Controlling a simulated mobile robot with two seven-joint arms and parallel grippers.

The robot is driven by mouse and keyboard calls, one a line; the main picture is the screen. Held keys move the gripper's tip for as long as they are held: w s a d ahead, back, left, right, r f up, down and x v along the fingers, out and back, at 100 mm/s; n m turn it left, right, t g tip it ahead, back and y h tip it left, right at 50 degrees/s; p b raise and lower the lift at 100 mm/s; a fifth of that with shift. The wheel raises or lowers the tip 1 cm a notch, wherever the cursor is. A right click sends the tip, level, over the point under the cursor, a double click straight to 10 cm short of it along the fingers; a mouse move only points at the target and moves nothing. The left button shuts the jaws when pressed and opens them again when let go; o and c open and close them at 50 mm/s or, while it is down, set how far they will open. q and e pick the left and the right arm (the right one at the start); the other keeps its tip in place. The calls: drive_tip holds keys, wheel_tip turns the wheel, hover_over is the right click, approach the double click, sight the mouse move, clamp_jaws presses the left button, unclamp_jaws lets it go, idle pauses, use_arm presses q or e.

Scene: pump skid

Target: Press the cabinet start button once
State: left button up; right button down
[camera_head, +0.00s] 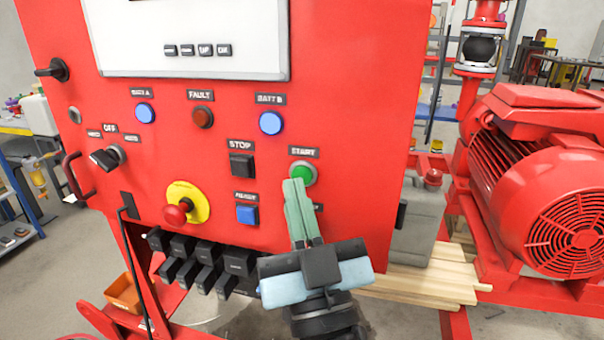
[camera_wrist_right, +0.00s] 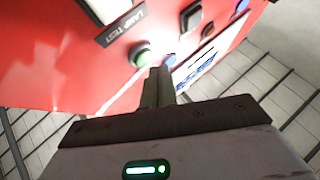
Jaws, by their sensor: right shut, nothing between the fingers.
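The green round start button (camera_head: 302,173) sits in a grey ring under the START label (camera_head: 304,152) on the red cabinet front. My right gripper (camera_head: 293,183) is shut and empty, its green fingers pointing at the cabinet. In the head view its tips overlap the lower left edge of the button. In the right wrist view the green button (camera_wrist_right: 140,54) shows just left of and beyond the fingertips (camera_wrist_right: 158,72). I cannot tell whether the tips touch the button or the panel. My left gripper is not in view.
The black stop button (camera_head: 242,164) and a blue button (camera_head: 247,214) are left of the fingers. A red emergency stop (camera_head: 176,214) on a yellow ring is further left. Black breakers (camera_head: 200,262) hang below. A red motor (camera_head: 545,180) stands at the right.

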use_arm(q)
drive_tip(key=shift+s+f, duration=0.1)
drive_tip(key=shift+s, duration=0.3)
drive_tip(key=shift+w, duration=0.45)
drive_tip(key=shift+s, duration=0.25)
use_arm(e)
drive_tip(key=shift+w, duration=0.15)
idle(0.6)
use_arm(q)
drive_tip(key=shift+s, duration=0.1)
use_arm(e)
drive_tip(key=shift+w+d, duration=0.1)
drive_tip(key=shift+w, duration=0.15)
